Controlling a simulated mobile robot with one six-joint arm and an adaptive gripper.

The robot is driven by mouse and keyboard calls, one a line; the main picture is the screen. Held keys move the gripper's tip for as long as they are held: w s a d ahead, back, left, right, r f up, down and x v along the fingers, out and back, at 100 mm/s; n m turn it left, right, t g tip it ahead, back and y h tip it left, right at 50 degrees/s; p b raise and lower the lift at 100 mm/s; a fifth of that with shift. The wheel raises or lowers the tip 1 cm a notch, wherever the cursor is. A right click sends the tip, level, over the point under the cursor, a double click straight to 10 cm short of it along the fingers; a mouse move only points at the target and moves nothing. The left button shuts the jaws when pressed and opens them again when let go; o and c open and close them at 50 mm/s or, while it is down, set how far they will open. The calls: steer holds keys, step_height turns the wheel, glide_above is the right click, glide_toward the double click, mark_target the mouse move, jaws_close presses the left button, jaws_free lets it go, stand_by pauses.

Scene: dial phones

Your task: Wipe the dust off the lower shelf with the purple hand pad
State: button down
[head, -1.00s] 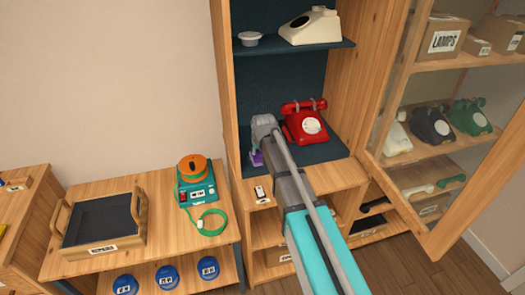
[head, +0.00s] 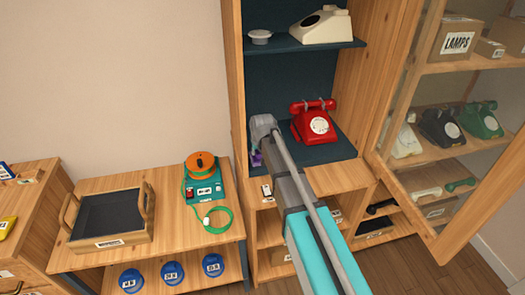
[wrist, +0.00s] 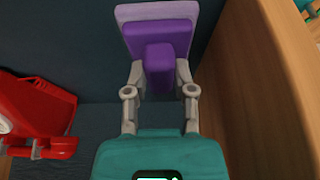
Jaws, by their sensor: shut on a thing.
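My gripper (wrist: 160,82) is shut on the purple hand pad (wrist: 160,40), holding it by its raised grip block. In the head view the purple pad (head: 256,159) shows only as a small patch below my gripper (head: 258,150), mostly hidden by my arm. The pad is at the left end of the dark lower shelf (head: 300,153), close to the cabinet's left side wall. I cannot tell whether it touches the shelf. No dust can be made out on the visible part of the shelf.
A red dial phone (head: 313,122) stands on the lower shelf, right of my gripper. A cream phone (head: 322,25) and a small white dish (head: 260,36) are on the upper shelf above. An open glass door (head: 460,110) stands at right. The wooden side wall (wrist: 262,90) is close beside my gripper.

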steer(key=shift+s+a, duration=0.15)
steer(key=shift+a, duration=0.3)
steer(key=shift+w, duration=0.2)
steer(key=shift+d, duration=0.15)
stand_by(0.4)
steer(key=shift+w+d, duration=0.25)
steer(key=shift+d, duration=0.6)
steer(key=shift+w+d, duration=0.25)
steer(key=shift+d, duration=0.55)
steer(key=shift+d, duration=0.1)
steer(key=shift+w+d, duration=0.25)
steer(key=shift+d, duration=0.55)
steer(key=shift+w+d, duration=0.25)
steer(key=shift+d, duration=0.55)
steer(key=shift+d, duration=0.1)
steer(key=shift+w+d, duration=0.2)
steer(key=shift+d, duration=0.65)
steer(key=shift+w+d, duration=0.2)
steer(key=shift+d, duration=0.65)
